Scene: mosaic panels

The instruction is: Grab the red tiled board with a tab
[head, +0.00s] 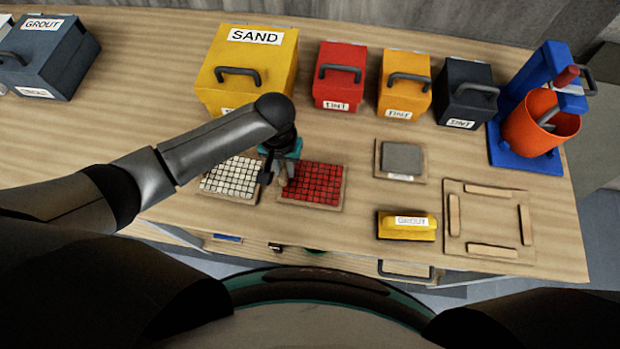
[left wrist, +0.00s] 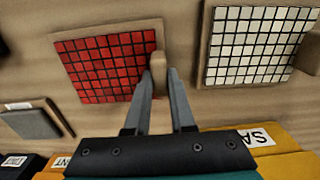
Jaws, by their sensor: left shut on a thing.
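The red tiled board (head: 318,184) lies on the table in the head view, with its wooden tab at its left edge. In the left wrist view the red board (left wrist: 105,65) is at upper left, and its tab (left wrist: 158,64) sits between my fingertips. My left gripper (head: 279,180) is shut on the tab; it also shows in the left wrist view (left wrist: 160,80). The gripper partly hides the tab in the head view. The board looks flat on the table. My right gripper is not in view.
A white tiled board (head: 232,178) lies just left of the red one. Yellow, red, orange and dark boxes stand behind, with a blue stand and orange bucket (head: 537,125) at right. A grey block (head: 402,158), yellow grout float (head: 406,226) and wooden frame (head: 489,253) lie to the right.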

